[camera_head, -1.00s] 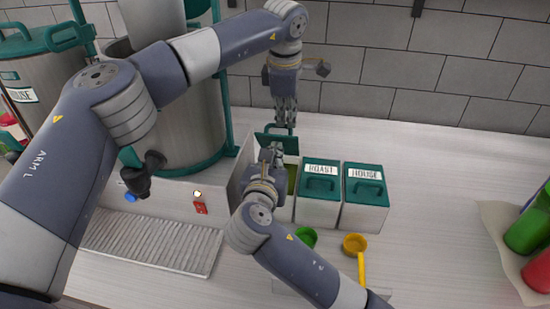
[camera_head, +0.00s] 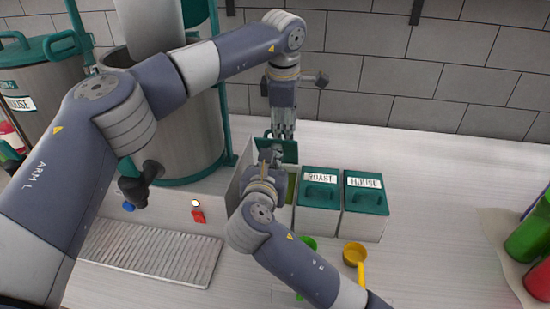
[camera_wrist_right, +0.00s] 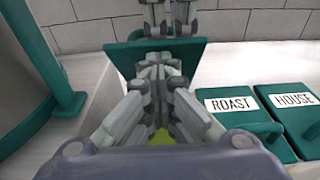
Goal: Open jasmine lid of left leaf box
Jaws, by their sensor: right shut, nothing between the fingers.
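The leftmost leaf box (camera_head: 243,172) has its dark green lid (camera_head: 290,152) swung up at the back. The lid also shows in the right wrist view (camera_wrist_right: 192,55). Its label is not visible. Green contents show in the box (camera_wrist_right: 162,137). My left gripper (camera_head: 283,134) reaches down from behind to the lid's upper edge. Its fingertips are partly hidden by the lid, so its grip is unclear. My right gripper (camera_head: 270,153) is shut and empty, over the open box in front of the lid. Its fingers overlap the lid in view; contact is unclear.
ROAST (camera_head: 320,195) and HOUSE (camera_head: 366,200) boxes stand closed to the right. Green (camera_head: 307,243) and yellow (camera_head: 354,254) scoops lie in front. A large steel container (camera_head: 190,130) stands close on the left.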

